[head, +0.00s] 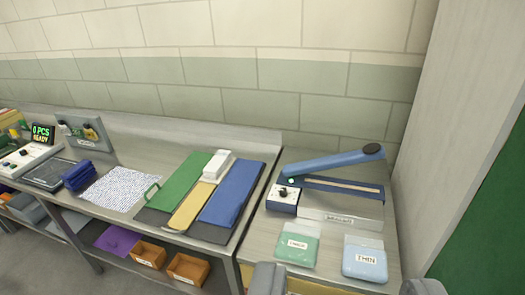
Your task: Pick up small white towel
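A small white folded item (217,166), which looks like the small white towel, lies at the far end of a yellow strip (190,207) between a green panel (180,182) and a blue panel (232,193) on the left table. My gripper (345,286) shows only as two grey finger parts at the bottom edge. They are wide apart, with nothing visible between them. It is in front of the right table, to the right of and nearer than the white item, and not touching it.
A blue-armed sealer (330,162) and two labelled pouches, green (298,243) and pale blue (364,261), sit on the right table. A speckled sheet (120,188) and blue roll (78,176) lie left. Orange bins (188,269) are below. A wall stands behind.

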